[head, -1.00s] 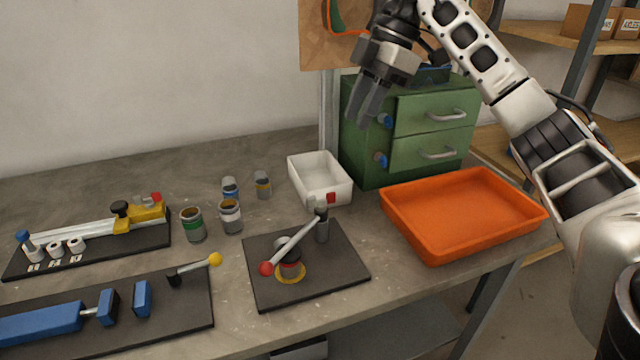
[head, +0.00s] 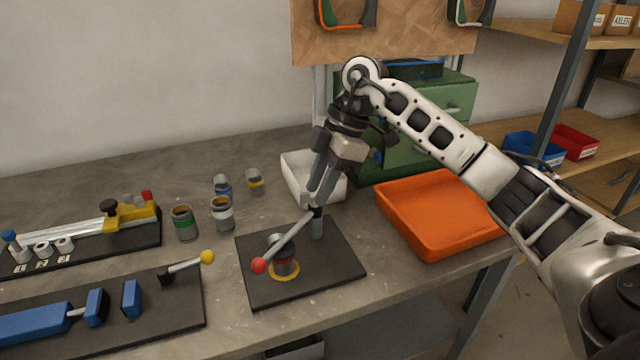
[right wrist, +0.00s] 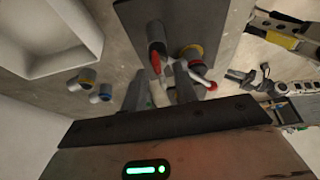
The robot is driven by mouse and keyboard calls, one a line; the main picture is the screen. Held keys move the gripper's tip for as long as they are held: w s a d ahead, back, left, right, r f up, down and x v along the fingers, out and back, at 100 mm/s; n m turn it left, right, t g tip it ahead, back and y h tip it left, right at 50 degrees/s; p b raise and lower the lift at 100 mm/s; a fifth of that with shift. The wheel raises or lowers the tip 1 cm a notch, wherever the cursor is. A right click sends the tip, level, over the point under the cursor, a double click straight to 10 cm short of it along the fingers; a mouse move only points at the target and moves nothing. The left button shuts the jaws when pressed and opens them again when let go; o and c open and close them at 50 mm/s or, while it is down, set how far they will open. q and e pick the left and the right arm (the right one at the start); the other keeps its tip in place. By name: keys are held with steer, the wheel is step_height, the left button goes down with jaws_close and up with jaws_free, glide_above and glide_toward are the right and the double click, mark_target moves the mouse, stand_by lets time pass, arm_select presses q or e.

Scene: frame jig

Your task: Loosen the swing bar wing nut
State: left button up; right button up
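The swing bar (head: 290,238) is a grey bar with a red ball end, on a dark plate (head: 340,275). The wing nut cannot be told clearly; a dark piece tops the post. My right gripper (head: 311,203) points down just above and behind the post top. In the right wrist view its fingers (right wrist: 160,88) stand apart, with the post (right wrist: 155,33) and a red part beyond them. Contact cannot be told. My left gripper is out of view.
A white bin (head: 296,178) stands close behind my right gripper. An orange tray (head: 440,235) and green drawers (head: 400,165) are to the right. Several small cans (head: 222,212) and two dark-based fixtures are to the left.

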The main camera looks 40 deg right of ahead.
jaws_close()
stand_by(0.3)
